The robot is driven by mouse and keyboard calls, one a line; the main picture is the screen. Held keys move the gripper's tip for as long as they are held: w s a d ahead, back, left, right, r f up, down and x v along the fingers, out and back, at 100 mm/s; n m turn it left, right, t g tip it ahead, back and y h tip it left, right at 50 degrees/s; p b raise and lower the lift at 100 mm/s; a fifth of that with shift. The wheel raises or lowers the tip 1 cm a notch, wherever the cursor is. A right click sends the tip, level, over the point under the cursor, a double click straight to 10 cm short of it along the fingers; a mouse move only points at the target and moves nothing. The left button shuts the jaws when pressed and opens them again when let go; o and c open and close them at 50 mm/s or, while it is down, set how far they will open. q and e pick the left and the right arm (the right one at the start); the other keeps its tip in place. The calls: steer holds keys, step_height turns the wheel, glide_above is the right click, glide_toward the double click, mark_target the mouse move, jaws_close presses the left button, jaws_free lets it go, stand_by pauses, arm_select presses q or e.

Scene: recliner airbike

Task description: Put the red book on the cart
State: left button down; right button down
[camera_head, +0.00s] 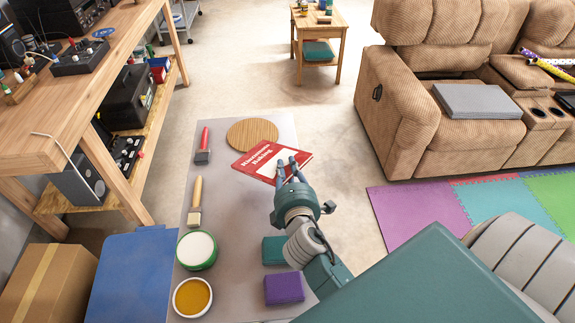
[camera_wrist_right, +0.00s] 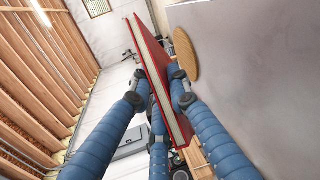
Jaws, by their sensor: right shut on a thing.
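The red book (camera_head: 250,158), with white lettering on its cover, is over the far part of a grey flat surface (camera_head: 231,220). My right gripper (camera_head: 291,170) is shut on the book's near right side. In the right wrist view, the blue fingers (camera_wrist_right: 160,82) lie on both sides of the book (camera_wrist_right: 150,60), whose pages show edge-on. I cannot tell how far the book is above the surface. A small wooden stand with a lower shelf (camera_head: 298,47) is at the back, and a metal wheeled cart (camera_head: 186,18) is at the top left. My left gripper is not in view.
A round wooden board (camera_head: 252,133), a red-handled tool (camera_head: 204,145), a mallet (camera_head: 196,200), two round tubs (camera_head: 196,250) and teal and purple blocks (camera_head: 284,288) lie on the grey surface. A workbench (camera_head: 60,135) stands left, a recliner (camera_head: 400,110) right. Floor towards the stand is clear.

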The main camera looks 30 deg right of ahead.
steer(key=shift+w, duration=0.1)
